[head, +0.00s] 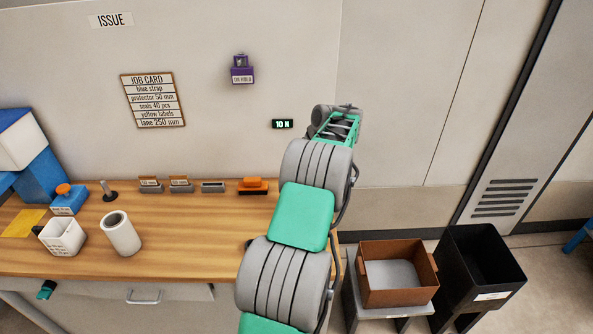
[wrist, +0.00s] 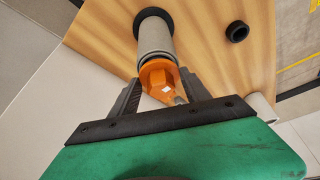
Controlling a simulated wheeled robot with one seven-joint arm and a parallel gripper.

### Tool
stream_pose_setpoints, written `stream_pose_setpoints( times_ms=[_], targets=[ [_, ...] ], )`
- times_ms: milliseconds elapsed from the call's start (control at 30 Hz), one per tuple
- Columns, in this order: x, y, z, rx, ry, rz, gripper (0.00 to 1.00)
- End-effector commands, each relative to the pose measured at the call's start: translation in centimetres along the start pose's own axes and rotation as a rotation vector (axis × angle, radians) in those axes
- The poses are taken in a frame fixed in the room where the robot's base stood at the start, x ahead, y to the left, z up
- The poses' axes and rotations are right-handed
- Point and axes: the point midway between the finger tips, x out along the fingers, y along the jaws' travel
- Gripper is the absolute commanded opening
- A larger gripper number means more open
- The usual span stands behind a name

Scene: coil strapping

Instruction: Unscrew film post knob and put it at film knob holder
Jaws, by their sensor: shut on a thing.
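In the wrist view my gripper (wrist: 160,78) is shut on the orange knob (wrist: 158,74), with a black finger on each side of it. The knob lies in line with the end of a grey cylinder (wrist: 156,38), which appears to be the film post and has a wider black ring at its far end. I cannot tell whether the knob is still threaded on or just free of it. In the head view my arm hides the fingertips, the knob and the post. I cannot identify the film knob holder with certainty.
A black ring-shaped piece (wrist: 237,31) stands on the wooden top near the post. In the head view the bench (head: 190,255) carries a white roll (head: 120,234), a white cup (head: 61,237) and an orange-topped block (head: 252,185). A brown bin (head: 396,289) and black bin (head: 482,275) stand right.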

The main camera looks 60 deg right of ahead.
Motion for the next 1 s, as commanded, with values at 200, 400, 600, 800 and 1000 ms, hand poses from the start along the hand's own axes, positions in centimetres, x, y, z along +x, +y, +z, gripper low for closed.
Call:
stream_pose_setpoints(
  times_ms=[200,400,600,800,1000],
  targets=[
    [0.30,0.01,0.25,-0.131,-0.002,-0.060,0.00],
    [0.32,-0.03,0.24,-0.129,-0.002,-0.060,0.00],
    [0.45,0.18,0.22,-0.234,0.000,-0.104,0.00],
    [0.32,0.10,0.24,-0.290,-0.002,-0.126,0.00],
    [0.32,0.05,0.24,-0.289,-0.002,-0.126,0.57]
  ],
)
